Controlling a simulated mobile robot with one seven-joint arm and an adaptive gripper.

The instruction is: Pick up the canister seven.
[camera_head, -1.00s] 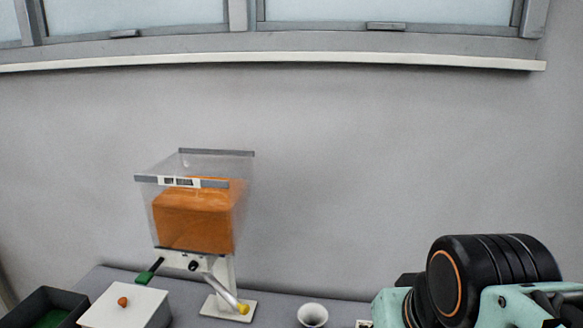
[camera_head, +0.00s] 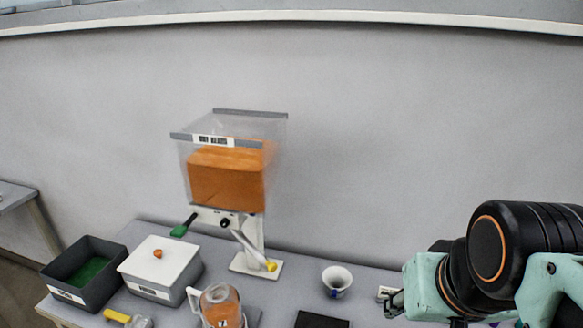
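No marking that reads seven is legible, so I cannot tell which thing is canister seven. A clear jar (camera_head: 222,308) with orange contents stands at the bottom edge, cut off by the frame. Behind it, a clear bin (camera_head: 225,175) with an orange load sits on a white stand; its label is too blurred to read surely. Nothing is seen held.
A white-lidded box (camera_head: 160,262) with an orange knob and a dark green-bottomed crate (camera_head: 85,250) stand at the left. A white cup (camera_head: 337,279), a black flat object (camera_head: 321,320) and a yellow-handled tool (camera_head: 118,316) are also on the grey table (camera_head: 285,292).

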